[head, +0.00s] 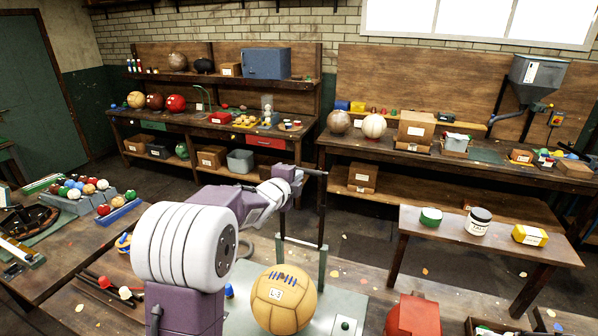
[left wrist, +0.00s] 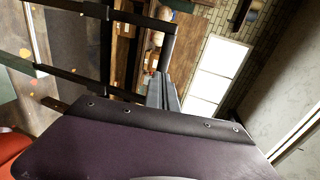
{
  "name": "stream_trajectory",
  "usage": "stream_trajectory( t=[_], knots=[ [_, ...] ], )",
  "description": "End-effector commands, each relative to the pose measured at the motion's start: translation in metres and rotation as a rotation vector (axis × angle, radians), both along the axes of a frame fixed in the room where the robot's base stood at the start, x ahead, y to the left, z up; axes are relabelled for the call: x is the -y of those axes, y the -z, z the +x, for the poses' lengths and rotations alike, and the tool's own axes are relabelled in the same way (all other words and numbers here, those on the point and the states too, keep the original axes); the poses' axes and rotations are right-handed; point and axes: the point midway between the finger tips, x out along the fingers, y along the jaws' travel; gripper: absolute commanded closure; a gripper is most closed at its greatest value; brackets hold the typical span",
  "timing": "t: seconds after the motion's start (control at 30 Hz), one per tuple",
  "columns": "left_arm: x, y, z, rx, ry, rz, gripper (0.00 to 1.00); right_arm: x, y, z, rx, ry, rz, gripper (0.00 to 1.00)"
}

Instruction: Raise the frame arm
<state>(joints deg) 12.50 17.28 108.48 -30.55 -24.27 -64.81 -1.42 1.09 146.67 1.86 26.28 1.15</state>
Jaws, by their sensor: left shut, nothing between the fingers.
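The frame arm (head: 322,215) is a thin dark bar standing above the green base plate (head: 240,317), beside a leather ball (head: 283,302) marked L-3. Its top end is close to my left gripper (head: 298,174), at the end of my arm from the left. In the left wrist view dark frame bars (left wrist: 105,50) cross the upper left, ahead of the grey fingers (left wrist: 163,94). The fingers are shut and empty. I cannot tell whether they touch the bar. My right gripper is not in view.
A red object (head: 414,316) stands right of the ball. A small bench (head: 480,242) beyond it carries a green tin, a dark-lidded white jar and a yellow box. Coloured balls (head: 82,187) and tools crowd the left bench. Shelved workbenches line the back wall.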

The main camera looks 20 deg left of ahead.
Motion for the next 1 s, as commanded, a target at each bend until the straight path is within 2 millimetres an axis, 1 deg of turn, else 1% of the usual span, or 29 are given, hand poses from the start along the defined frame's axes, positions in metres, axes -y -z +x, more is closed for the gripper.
stream_trajectory(
  t=[0.03,0.2,0.5,0.57,0.67,0.73,0.77,0.8,0.87,1.0],
  knots=[
    [0.000,-0.001,0.006,-0.002,0.002,0.000,1.00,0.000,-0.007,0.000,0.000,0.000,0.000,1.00],
    [0.000,0.003,0.017,0.001,0.001,0.001,1.00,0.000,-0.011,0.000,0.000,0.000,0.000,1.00],
    [0.000,0.004,0.019,0.001,0.001,0.001,1.00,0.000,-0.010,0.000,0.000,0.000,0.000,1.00],
    [0.000,0.002,0.020,-0.004,0.001,0.001,1.00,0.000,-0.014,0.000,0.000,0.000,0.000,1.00],
    [0.000,-0.005,0.030,-0.037,0.003,-0.001,1.00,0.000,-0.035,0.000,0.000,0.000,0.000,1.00],
    [0.000,-0.006,0.041,-0.066,0.002,-0.001,1.00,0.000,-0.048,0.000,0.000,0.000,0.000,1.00],
    [0.000,-0.004,0.046,-0.075,0.002,0.001,1.00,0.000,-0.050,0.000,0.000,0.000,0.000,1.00],
    [0.000,0.001,0.052,-0.079,0.002,0.000,1.00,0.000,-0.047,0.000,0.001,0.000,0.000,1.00],
    [0.001,0.004,0.059,-0.078,0.002,0.000,1.00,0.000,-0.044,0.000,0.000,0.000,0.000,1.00],
    [0.000,0.005,0.064,-0.077,0.001,0.001,1.00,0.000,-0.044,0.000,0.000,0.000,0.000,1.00]
  ],
)
